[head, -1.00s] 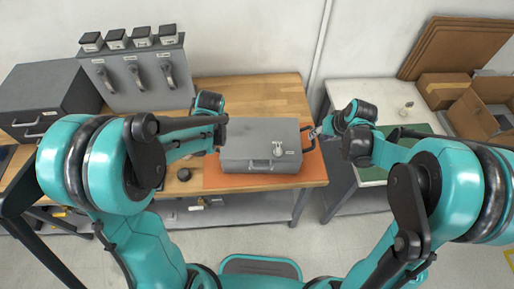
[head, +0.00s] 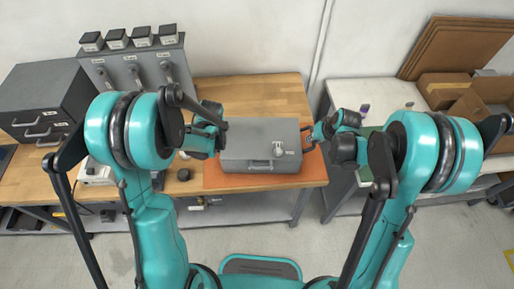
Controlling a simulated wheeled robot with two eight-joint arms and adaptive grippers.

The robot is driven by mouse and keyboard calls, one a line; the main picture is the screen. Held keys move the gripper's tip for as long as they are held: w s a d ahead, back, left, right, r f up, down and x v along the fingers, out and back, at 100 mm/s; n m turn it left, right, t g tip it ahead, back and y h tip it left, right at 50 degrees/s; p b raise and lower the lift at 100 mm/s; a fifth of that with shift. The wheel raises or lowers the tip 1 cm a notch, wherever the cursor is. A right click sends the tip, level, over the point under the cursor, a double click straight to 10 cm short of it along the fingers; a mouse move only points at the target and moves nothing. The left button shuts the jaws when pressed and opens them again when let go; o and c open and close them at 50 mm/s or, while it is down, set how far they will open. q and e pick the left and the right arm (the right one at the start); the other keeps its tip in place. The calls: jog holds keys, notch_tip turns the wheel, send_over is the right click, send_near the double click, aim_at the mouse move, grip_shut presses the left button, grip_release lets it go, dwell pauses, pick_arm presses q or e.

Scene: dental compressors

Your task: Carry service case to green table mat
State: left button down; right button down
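The service case (head: 246,134) is a grey box with a front latch and a light knob-like fitting on its lid. It rests flat on an orange mat (head: 214,178) on the wooden bench. My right gripper (head: 311,138) is at the case's right side, by the side handle. My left gripper (head: 221,133) is at the case's left side, and its arm hides that handle. The fingers of both are too small and covered to tell whether they grip. The green table mat (head: 366,174) lies on the white table at the right, mostly hidden behind my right arm.
A grey drawer cabinet (head: 45,100) and a panel with levers (head: 135,75) stand at the bench's left. Cardboard boxes (head: 445,90) stand at the white table's (head: 372,92) far right. A gap separates the bench and the white table. A dark round object (head: 183,174) lies left of the orange mat.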

pick_arm(q)
jog(key=shift+r, duration=0.1)
pick_arm(e)
jog(key=shift+r, duration=0.1)
dwell(0.3)
